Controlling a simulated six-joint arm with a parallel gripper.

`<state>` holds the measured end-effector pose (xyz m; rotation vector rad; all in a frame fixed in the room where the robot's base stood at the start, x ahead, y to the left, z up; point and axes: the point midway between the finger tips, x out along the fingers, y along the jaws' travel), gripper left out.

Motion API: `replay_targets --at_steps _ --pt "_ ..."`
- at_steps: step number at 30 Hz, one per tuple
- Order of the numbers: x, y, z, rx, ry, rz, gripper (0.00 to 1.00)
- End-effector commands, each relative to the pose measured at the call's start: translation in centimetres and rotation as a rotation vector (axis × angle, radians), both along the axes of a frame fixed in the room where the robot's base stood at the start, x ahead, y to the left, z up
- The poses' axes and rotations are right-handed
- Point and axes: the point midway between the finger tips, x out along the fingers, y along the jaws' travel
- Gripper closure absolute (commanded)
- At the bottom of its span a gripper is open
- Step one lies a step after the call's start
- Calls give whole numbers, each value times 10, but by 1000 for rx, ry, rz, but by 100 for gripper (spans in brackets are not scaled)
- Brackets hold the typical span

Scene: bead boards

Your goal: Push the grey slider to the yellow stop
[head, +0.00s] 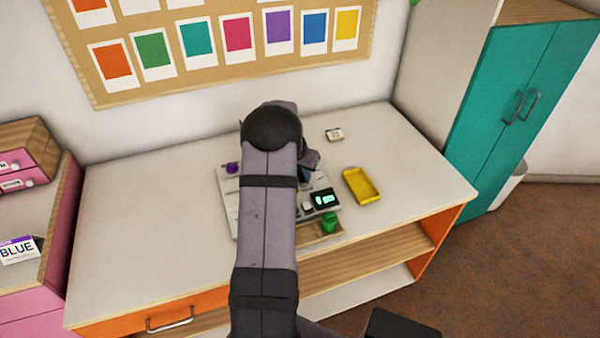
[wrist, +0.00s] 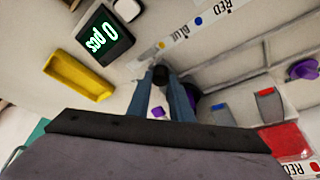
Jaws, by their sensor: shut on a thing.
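My gripper (wrist: 162,88) shows in the wrist view with its two blue-grey fingers close together. They are shut on a small dark grey knob, which I take for the grey slider (wrist: 160,74). It is over the pale board (wrist: 228,57), beside a white strip with coloured dots. A small yellow-orange dot (wrist: 160,45) is on that strip near the knob; I cannot tell whether it is the yellow stop. In the head view the board (head: 228,205) shows around my arm, which hides the gripper and the slider.
A display reading 0 pcs (head: 325,199), a green object (head: 329,223) and a purple knob (head: 232,168) are around the board. A yellow tray (head: 361,185) and a small card (head: 334,134) lie to the right. The table's left part (head: 140,215) is clear.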

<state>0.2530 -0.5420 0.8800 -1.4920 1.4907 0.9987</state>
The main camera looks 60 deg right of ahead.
Motion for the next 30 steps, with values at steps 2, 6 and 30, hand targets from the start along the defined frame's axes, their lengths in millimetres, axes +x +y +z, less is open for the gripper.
replay_targets --at_steps 2,6,30 --pt "-4 -3 1 -5 3 -2 100" --pt "-3 -2 1 -5 2 -2 62" --pt "-2 17 47 -7 0 -1 62"
